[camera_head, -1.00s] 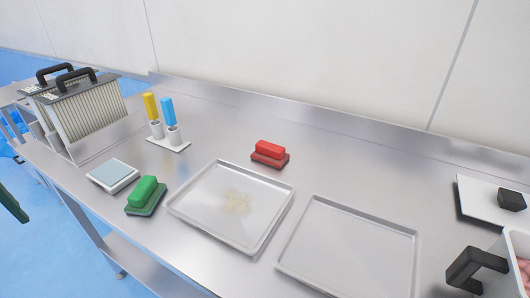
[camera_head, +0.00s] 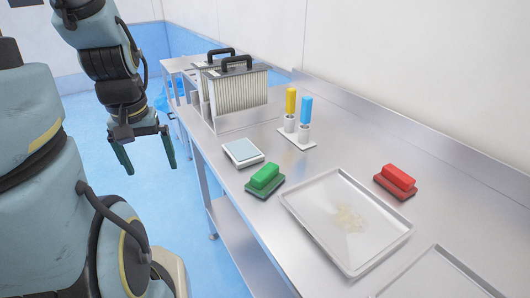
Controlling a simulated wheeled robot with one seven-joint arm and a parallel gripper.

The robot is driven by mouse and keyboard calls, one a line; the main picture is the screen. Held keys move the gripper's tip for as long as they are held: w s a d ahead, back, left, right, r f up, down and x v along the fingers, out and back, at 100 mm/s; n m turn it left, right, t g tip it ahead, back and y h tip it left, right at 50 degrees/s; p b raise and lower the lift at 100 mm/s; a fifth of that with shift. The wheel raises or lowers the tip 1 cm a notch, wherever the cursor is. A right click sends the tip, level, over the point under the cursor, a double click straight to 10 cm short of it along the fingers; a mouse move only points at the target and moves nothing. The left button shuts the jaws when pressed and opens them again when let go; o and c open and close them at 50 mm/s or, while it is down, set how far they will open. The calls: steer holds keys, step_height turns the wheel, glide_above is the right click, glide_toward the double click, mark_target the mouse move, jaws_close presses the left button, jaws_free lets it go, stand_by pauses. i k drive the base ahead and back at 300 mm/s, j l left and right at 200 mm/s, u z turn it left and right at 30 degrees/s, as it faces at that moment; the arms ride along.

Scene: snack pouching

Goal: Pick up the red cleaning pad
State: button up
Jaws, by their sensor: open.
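The red cleaning pad (camera_head: 396,180) is a red block-shaped grip on a darker red base. It lies on the steel bench behind the right part of a tray (camera_head: 293,214) that has a pale smear in it. A similar green pad (camera_head: 265,180) lies at the tray's left, near the bench's front edge. My gripper (camera_head: 148,168) hangs over the blue floor at the left, off the bench and far from the red pad. Its two green fingers point down, spread apart and empty.
A second tray (camera_head: 438,255) is cut off at the lower right. A small scale (camera_head: 242,152), a stand with yellow (camera_head: 291,101) and blue (camera_head: 306,109) handled tools, and a pleated rack (camera_head: 240,99) with black handles stand left of the red pad. A wall runs behind the bench.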

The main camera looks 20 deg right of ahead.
mark_target(402, 184)
steer(key=z, duration=1.75)
steer(key=l+u, duration=0.25)
steer(key=u, duration=0.15)
steer(key=k+l+u, duration=0.1)
steer(key=u, duration=0.3)
steer(key=k+l+u, duration=0.1)
steer(key=l+u, duration=0.3)
steer(key=j, duration=0.1)
